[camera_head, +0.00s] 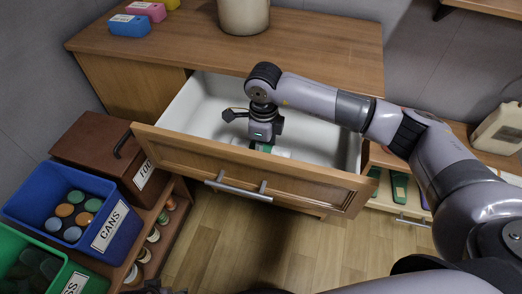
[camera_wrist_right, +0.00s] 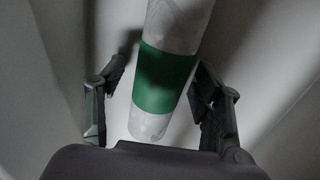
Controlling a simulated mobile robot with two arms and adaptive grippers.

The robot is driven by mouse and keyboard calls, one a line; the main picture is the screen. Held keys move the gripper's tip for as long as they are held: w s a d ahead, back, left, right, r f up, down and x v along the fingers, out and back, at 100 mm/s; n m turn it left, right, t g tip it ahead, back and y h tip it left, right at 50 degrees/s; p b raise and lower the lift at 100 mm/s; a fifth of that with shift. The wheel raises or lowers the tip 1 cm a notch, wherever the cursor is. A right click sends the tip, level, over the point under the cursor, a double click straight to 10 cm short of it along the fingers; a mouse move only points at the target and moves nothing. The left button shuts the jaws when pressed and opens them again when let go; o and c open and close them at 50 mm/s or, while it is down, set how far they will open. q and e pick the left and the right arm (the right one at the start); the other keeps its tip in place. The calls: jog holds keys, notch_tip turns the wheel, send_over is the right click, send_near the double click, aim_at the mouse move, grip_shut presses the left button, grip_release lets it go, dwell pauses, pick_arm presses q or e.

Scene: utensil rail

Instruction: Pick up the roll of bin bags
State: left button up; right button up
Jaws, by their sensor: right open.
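The roll of bin bags, white with a green band (camera_wrist_right: 164,78), lies in the open drawer (camera_head: 190,110). In the right wrist view the roll runs lengthwise between the fingers of my right gripper (camera_wrist_right: 160,112), which is open with a gap on both sides of the roll. In the head view the right gripper (camera_head: 262,143) reaches down inside the drawer, near its front panel, and only a small green and white part of the roll (camera_head: 281,153) shows beside it. My left gripper is not in view.
The drawer front (camera_head: 250,172) with its bar handle stands close to the gripper. The cabinet top (camera_head: 320,45) above holds a pale pot (camera_head: 243,14) and coloured boxes. At left are a brown box (camera_head: 100,150), a blue CANS bin (camera_head: 118,232) and a green bin (camera_head: 75,278).

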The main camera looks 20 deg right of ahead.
jog(key=c, duration=1.3)
jog(key=shift+c, duration=0.2)
jog(key=shift+r, duration=0.15)
